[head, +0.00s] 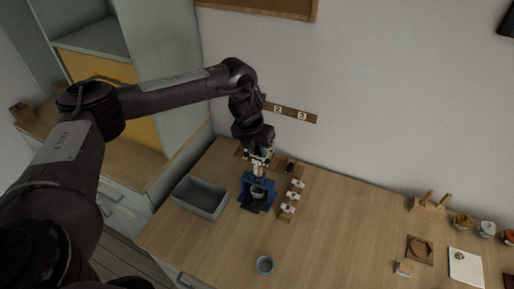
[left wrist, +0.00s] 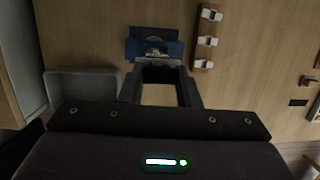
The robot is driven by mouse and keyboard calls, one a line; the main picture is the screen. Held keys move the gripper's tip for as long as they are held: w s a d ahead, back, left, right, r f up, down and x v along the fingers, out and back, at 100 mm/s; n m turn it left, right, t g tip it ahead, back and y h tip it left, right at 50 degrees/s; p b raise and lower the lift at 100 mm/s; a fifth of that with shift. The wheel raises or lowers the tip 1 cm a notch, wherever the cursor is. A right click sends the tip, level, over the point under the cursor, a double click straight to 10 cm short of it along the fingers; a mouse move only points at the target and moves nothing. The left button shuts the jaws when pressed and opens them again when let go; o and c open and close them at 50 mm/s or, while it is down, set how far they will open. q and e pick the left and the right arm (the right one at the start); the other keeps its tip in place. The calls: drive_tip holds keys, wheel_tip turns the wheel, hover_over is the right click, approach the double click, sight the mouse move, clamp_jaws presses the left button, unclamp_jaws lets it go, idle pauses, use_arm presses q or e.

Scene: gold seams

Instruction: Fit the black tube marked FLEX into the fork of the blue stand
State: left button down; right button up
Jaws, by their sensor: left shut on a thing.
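The blue stand (head: 247,203) is on the wooden table below my left gripper; it also shows at the top of the left wrist view (left wrist: 175,48). My left gripper (head: 258,172) points down at the stand. In the left wrist view its two fingers (left wrist: 160,72) are apart, with a dark piece across their tips, in front of the stand. I take this piece to be the black tube (left wrist: 160,64), but it is small and dark, and no FLEX mark is readable. I cannot tell whether it touches the fork. My right gripper is not in view.
A grey bin (head: 201,197) is left of the stand. A wooden strip with several white pieces (head: 291,200) is close on its right. The wall is behind. Bowls, a peg rack (head: 428,203) and a white card (head: 465,268) are far right.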

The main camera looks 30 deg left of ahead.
use_arm(q)
drive_tip(key=shift+f+b, duration=0.3)
drive_tip(key=shift+f, duration=0.25)
idle(0.6)
drive_tip(key=c, duration=0.9)
unclamp_jaws()
drive_tip(key=shift+r, duration=0.1)
drive_tip(key=shift+p+v, duration=3.45)
drive_tip(key=shift+v, duration=3)
